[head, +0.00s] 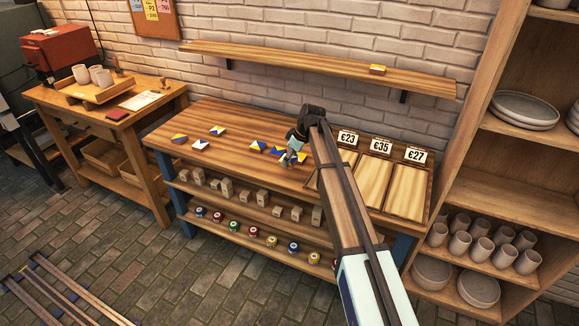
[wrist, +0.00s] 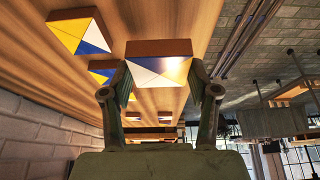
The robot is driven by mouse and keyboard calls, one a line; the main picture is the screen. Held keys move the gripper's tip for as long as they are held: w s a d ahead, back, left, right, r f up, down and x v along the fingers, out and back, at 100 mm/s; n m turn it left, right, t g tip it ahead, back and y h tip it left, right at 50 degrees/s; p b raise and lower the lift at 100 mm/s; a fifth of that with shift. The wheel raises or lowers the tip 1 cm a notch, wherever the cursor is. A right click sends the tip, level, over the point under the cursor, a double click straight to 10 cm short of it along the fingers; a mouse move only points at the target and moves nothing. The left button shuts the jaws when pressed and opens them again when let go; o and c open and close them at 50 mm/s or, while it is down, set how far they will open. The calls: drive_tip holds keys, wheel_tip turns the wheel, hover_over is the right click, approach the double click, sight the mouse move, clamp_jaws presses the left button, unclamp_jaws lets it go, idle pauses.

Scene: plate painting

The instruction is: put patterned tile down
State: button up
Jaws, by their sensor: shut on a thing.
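My gripper (head: 291,157) is low over the right half of the wooden workbench (head: 235,113). In the wrist view my gripper (wrist: 159,78) is shut on a patterned tile (wrist: 158,68), whose face has white, blue and yellow triangles and whose edge is brown. I cannot tell whether the held tile touches the bench top. A yellow, blue and white tile (wrist: 80,36) and another patterned tile (wrist: 103,68) lie close to it on the left in the wrist view. In the head view a patterned tile (head: 257,147) lies just left of my gripper.
More tiles (head: 200,145) lie at the bench's left. Wooden trays with price cards (head: 381,145) stand at its right end. A wall shelf (head: 300,61) holds one tile (head: 377,69). Wooden blocks (head: 226,188) and paint jars (head: 234,225) fill the lower shelves. The bench's back left is clear.

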sight(289, 174)
drive_tip(key=shift+f+p, duration=0.45)
drive_tip(key=shift+f, duration=2.2)
drive_tip(key=shift+f, duration=0.15)
drive_tip(key=o, duration=1.2)
drive_tip(key=shift+o, duration=0.2)
drive_tip(key=b+v, duration=0.3)
drive_tip(key=v, duration=0.9)
drive_tip(key=shift+r, duration=0.25)
